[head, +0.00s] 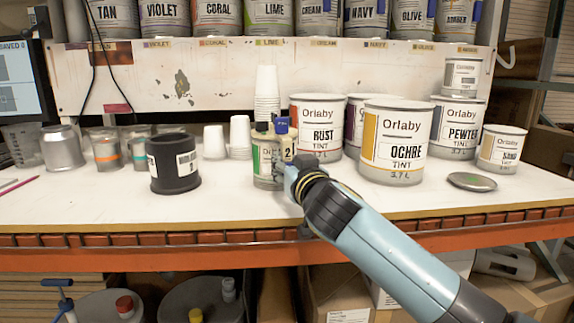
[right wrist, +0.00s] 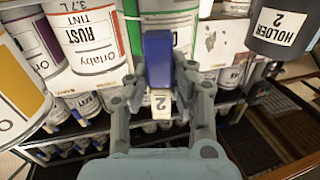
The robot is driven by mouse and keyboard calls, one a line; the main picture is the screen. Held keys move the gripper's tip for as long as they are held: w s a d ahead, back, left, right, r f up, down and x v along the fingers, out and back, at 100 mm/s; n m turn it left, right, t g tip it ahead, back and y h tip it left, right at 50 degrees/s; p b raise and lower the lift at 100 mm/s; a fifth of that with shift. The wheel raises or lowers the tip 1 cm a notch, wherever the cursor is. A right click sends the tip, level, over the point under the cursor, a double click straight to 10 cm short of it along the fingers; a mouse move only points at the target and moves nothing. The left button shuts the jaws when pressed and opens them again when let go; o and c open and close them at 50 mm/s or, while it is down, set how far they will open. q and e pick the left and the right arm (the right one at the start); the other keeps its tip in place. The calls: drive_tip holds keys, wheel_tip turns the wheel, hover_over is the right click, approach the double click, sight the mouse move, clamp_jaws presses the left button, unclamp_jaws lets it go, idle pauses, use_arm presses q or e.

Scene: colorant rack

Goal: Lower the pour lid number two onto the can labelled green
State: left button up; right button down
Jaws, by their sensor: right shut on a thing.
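The pour lid number two shows as a blue part (head: 282,126) with a pale tag marked 2 in the head view. In the right wrist view its blue block (right wrist: 158,58) sits between my fingers. My right gripper (head: 289,163) is shut on it, at the front right of a small can with a green-edged label (head: 262,158). This can (right wrist: 178,28) also shows behind the lid in the right wrist view. The lid and gripper partly hide the can, and its label name is not readable. I cannot tell whether lid and can touch. My left gripper is not in view.
The RUST can (head: 318,112) and OCHRE can (head: 396,145) stand close on the right. A dark holder marked 2 (head: 173,168) stands to the left, with stacked white cups (head: 240,135) between. A grey disc (head: 472,182) lies at right. The front left bench is mostly clear.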

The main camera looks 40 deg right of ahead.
drive_tip(key=c, duration=1.1)
unclamp_jaws()
drive_tip(key=v, duration=1.2)
